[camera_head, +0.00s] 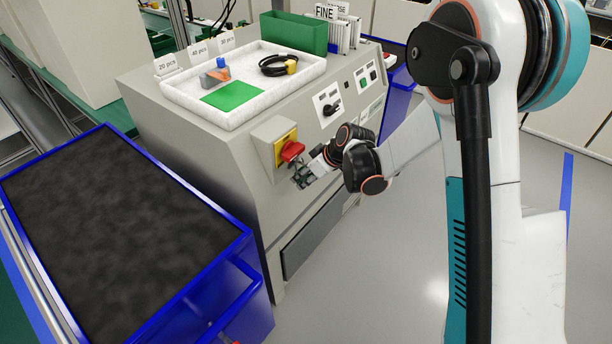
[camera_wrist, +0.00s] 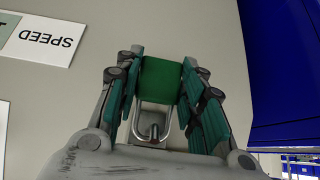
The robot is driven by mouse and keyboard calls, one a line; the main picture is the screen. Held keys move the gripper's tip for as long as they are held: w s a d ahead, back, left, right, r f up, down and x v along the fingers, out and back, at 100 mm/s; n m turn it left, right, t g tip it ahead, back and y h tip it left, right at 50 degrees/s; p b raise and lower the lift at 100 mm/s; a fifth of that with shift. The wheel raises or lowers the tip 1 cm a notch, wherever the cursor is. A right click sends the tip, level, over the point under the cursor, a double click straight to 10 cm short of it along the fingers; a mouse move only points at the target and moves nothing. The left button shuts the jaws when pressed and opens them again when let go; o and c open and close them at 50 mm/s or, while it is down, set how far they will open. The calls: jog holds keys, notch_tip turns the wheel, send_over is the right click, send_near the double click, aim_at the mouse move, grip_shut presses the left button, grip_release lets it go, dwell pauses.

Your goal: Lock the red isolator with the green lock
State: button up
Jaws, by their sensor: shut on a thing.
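The red isolator (camera_head: 291,151) is a red rotary handle on a yellow plate (camera_head: 280,141), fixed to a grey box on the machine's slanted front. My gripper (camera_head: 302,176) is just below and slightly right of the handle in the head view; I cannot tell if it touches. In the wrist view my gripper (camera_wrist: 163,72) is shut on the green lock (camera_wrist: 161,82), its body between the teal finger pads. The lock's metal shackle (camera_wrist: 139,118) points back towards the palm. The isolator is not visible in the wrist view. The lock is too small to make out clearly in the head view.
A white tray (camera_head: 190,113) on the machine top holds a green square, a small orange-and-blue item and a black cable coil. A green bin (camera_head: 293,33) stands behind. A blue cart (camera_head: 243,251) stands at the left. Control panels (camera_head: 328,103) lie right of the isolator.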

jog(key=o, duration=1.4)
jog(key=s+d+r+m+t+h, duration=0.1)
jog(key=s+d+r+m, duration=0.2)
jog(key=s+d+r, duration=0.55)
jog(key=s+d+r+m+t+h, duration=0.15)
jog(key=s+d+r, duration=0.35)
jog(key=s+r, duration=0.55)
jog(key=s+d+r+m+h, duration=0.1)
jog(key=s+d+m, duration=0.1)
jog(key=s, duration=0.2)
jog(key=s+d+r+m+h, duration=0.1)
jog(key=s+d+m, duration=0.1)
jog(key=s, duration=0.2)
jog(key=s+d+r+m+h, duration=0.1)
jog(key=s+d+m, duration=0.1)
jog(key=s, duration=0.2)
jog(key=shift+t, duration=0.25)
